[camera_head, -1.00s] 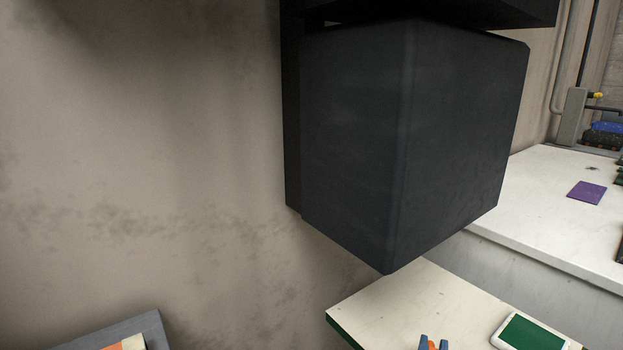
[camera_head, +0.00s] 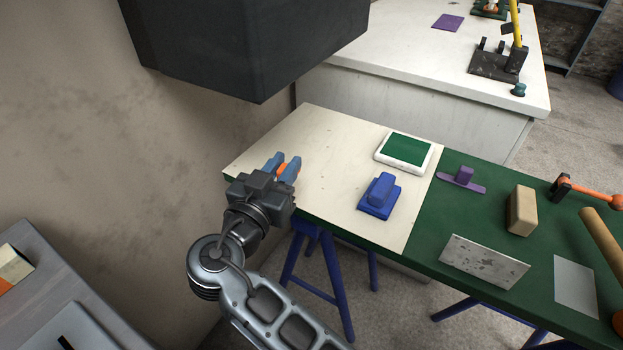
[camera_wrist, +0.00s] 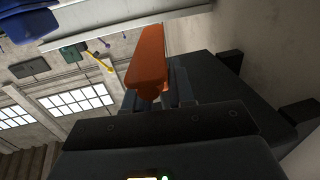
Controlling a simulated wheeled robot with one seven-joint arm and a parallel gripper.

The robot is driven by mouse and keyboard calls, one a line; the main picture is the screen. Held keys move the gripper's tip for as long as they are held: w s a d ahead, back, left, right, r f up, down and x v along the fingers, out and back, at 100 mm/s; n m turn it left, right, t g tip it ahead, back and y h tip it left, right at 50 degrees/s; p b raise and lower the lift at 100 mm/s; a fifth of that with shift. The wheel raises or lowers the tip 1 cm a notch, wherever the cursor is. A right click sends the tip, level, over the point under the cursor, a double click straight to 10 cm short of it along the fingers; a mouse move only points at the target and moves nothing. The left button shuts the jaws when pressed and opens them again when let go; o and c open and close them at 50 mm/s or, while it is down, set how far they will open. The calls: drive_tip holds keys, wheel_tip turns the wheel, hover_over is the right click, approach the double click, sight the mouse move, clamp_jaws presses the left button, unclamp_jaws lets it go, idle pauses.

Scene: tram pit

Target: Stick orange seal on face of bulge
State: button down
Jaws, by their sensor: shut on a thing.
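My gripper (camera_head: 283,163) is shut on an orange piece, the orange seal (camera_head: 281,169), above the left end of the work table. In the wrist view the orange seal (camera_wrist: 147,58) sticks out from between the fingers as a thick flat block. A big dark box-shaped body (camera_head: 235,50) stands out from the wall above and beyond my gripper; it may be the bulge, as no other bulge shows. It is cut off by the top edge of the head view. The seal is apart from it. In the wrist view a dark body (camera_wrist: 240,95) shows at the right.
The table (camera_head: 335,150) carries a blue block (camera_head: 380,194), a white-framed green pad (camera_head: 405,149), a tan block (camera_head: 522,210) and a grey plate (camera_head: 484,262). A white counter (camera_head: 400,75) stands behind. The stained wall (camera_head: 90,150) is close on the left.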

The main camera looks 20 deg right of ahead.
drive_tip(key=shift+s+a+r+m+g+h+b, duration=0.3)
drive_tip(key=shift+a+r+m+g+h, duration=0.2)
drive_tip(key=shift+a, duration=0.25)
drive_tip(key=shift+s+a+r+m+g+h+b, duration=0.15)
drive_tip(key=shift+s+a+r+m+g+h, duration=0.25)
drive_tip(key=shift+a+m+g, duration=0.25)
drive_tip(key=shift+w, duration=0.1)
drive_tip(key=w+d+f, duration=0.2)
drive_tip(key=d, duration=0.1)
drive_tip(key=w+d+f, duration=0.1)
drive_tip(key=w+d, duration=0.1)
drive_tip(key=w+d+f, duration=0.2)
drive_tip(key=d, duration=0.1)
drive_tip(key=shift+w+d+f, duration=0.15)
drive_tip(key=shift+d+f, duration=0.15)
drive_tip(key=shift+w+d+f, duration=0.5)
drive_tip(key=shift+d, duration=0.15)
drive_tip(key=shift+w+d+f, duration=0.45)
drive_tip(key=shift+d+f, duration=0.05)
drive_tip(key=shift+d, duration=0.15)
drive_tip(key=shift+f+b, duration=0.25)
drive_tip(key=shift+b, duration=0.25)
drive_tip(key=c, duration=1)
unclamp_jaws()
drive_tip(key=shift+o, duration=0.2)
drive_tip(key=shift+r+p, duration=0.25)
drive_tip(key=shift+p, duration=0.7)
